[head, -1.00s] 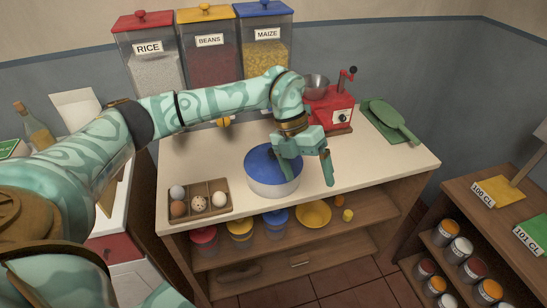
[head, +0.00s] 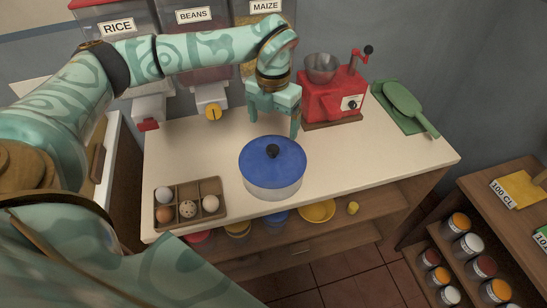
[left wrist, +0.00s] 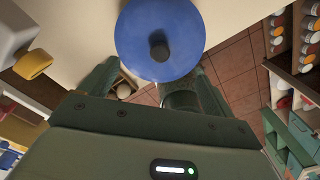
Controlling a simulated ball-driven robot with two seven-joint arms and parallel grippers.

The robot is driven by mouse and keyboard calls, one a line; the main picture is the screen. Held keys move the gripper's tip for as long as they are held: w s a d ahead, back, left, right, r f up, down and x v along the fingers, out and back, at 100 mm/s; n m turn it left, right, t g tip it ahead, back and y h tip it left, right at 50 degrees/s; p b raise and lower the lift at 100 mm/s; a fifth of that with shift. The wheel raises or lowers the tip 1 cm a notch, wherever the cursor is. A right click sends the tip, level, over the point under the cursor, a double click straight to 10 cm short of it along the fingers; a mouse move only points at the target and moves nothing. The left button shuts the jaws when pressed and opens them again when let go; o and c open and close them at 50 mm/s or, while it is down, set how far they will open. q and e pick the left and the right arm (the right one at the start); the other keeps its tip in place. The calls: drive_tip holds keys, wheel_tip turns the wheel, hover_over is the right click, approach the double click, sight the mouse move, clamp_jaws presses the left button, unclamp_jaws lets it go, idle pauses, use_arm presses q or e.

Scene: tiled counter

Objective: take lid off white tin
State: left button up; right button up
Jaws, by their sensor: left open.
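The white tin (head: 274,190) stands on the counter with its blue lid (head: 256,168) on top. A black knob (head: 272,151) sits in the middle of the lid. My left gripper (head: 274,122) is open and empty, with its fingers pointing down, behind the tin and apart from the knob. In the left wrist view the lid (left wrist: 135,35) and its knob (left wrist: 158,46) lie ahead of the two spread fingers. My right gripper is not in view.
An egg tray (head: 227,190) stands left of the tin. A red grinder (head: 328,100) with a metal bowl and a green board with a scoop (head: 402,100) are at the back right. Dispensers (head: 192,55) line the back. The counter right of the tin is clear.

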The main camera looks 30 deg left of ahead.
sight(272, 149)
use_arm(q)
wheel_tip(272, 149, down, 4)
drive_tip(key=shift+w+r, duration=0.1)
drive_tip(key=shift+r, duration=0.05)
drive_tip(key=shift+f+b, duration=0.35)
drive_tip(key=shift+f, duration=0.1)
drive_tip(key=f, duration=0.1)
drive_tip(key=f+b, duration=0.1)
drive_tip(key=f, duration=0.3)
drive_tip(key=shift+s+f, duration=0.1)
drive_tip(key=shift+s, duration=0.15)
drive_tip(key=shift+s, duration=0.1)
drive_tip(key=c, duration=1.5)
drive_tip(key=shift+c, duration=1.4)
